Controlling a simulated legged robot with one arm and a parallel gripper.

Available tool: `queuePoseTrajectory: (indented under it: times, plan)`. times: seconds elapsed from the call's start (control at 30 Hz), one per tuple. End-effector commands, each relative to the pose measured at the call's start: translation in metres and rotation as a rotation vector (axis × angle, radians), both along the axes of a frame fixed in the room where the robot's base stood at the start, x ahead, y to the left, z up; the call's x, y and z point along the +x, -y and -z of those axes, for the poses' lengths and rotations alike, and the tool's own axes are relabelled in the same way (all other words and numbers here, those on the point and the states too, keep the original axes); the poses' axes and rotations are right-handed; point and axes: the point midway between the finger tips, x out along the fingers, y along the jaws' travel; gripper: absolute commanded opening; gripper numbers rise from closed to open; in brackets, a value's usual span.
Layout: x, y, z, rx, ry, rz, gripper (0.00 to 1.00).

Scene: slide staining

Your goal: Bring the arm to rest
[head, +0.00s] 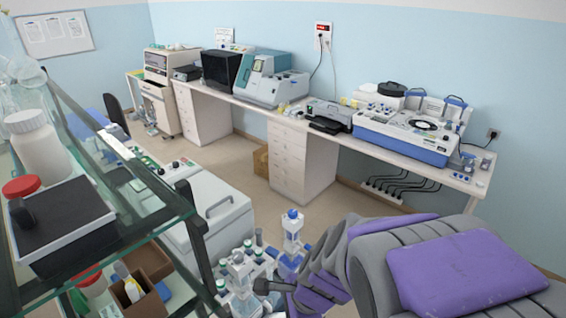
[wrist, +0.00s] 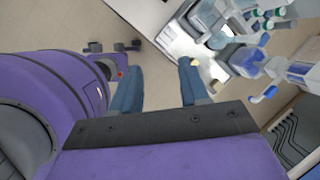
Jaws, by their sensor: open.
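My arm, purple and grey, reaches in from the lower right of the head view. My gripper (wrist: 158,75) shows in the wrist view as two blue fingers set well apart. It is open, with only bare floor between the fingers. In the head view the arm's far end (head: 270,286) is low in the middle, and its fingers are hard to make out. It is close in the picture to the bottles with blue parts; I cannot tell whether it touches them.
A clear bottle with a blue cap (head: 292,235) and several green-capped bottles (head: 250,255) stand close to the arm's end. A glass shelf (head: 130,225) with a black tray (head: 62,228) is at left. A long white bench (head: 340,137) runs along the wall. Floor (head: 228,165) lies open between.

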Motion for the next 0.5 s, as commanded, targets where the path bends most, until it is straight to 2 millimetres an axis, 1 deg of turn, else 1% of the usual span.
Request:
queuePoseTrajectory:
  times: [0.03,0.17,0.27,0.4,0.5]
  plan:
    - [-0.011,0.006,0.018,-0.015,0.017,-0.101,0.45]
    - [-0.044,0.025,0.038,-0.064,0.053,-0.392,0.45]
    - [-0.069,0.043,0.055,-0.105,0.075,-0.611,0.45]
    - [-0.105,0.074,0.08,-0.165,0.083,-0.907,0.45]
    - [-0.128,0.095,0.096,-0.198,0.074,-1.094,0.45]
